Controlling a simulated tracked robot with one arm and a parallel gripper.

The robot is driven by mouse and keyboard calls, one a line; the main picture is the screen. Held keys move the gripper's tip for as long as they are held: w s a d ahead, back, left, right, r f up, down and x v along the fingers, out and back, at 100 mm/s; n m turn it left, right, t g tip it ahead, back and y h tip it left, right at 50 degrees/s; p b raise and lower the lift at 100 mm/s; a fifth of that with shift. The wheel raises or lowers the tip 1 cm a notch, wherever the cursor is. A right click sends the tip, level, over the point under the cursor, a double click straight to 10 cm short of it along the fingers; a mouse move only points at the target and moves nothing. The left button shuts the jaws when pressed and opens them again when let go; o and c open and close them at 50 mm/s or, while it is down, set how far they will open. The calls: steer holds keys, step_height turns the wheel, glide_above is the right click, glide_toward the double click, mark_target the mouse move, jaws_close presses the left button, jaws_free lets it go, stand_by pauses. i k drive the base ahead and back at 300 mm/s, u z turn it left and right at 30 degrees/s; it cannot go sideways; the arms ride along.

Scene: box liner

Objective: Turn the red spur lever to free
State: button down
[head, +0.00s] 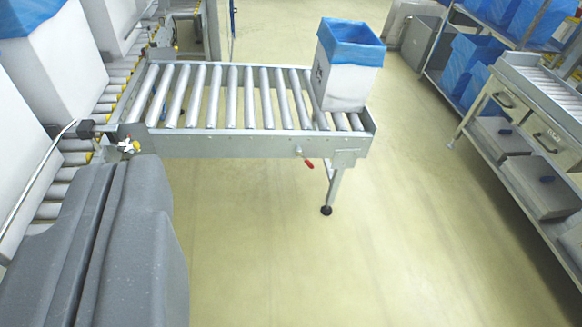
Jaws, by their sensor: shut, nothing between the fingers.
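The red spur lever (309,164) is small and sits on the near side rail of the roller spur (230,145), toward its right end. Its red grip points down and to the right from a small pivot on the rail. It is too small to read any marking by it. A white box (345,87) with a blue liner (350,43) stands upright on the rollers at the spur's right end. My gripper is not in view, and nothing touches the lever.
A spur leg with a black foot (326,210) stands just right of the lever. The floor (290,260) in front is clear. A main conveyor with large white boxes (50,70) runs along the left. Shelving with blue bins (470,65) and a drawer bench (545,130) stand at right.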

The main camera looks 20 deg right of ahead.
mark_target(299, 152)
steer(key=u, duration=0.15)
steer(key=i, duration=1.15)
steer(key=z, duration=0.75)
steer(key=i, duration=0.7)
steer(key=z, duration=0.35)
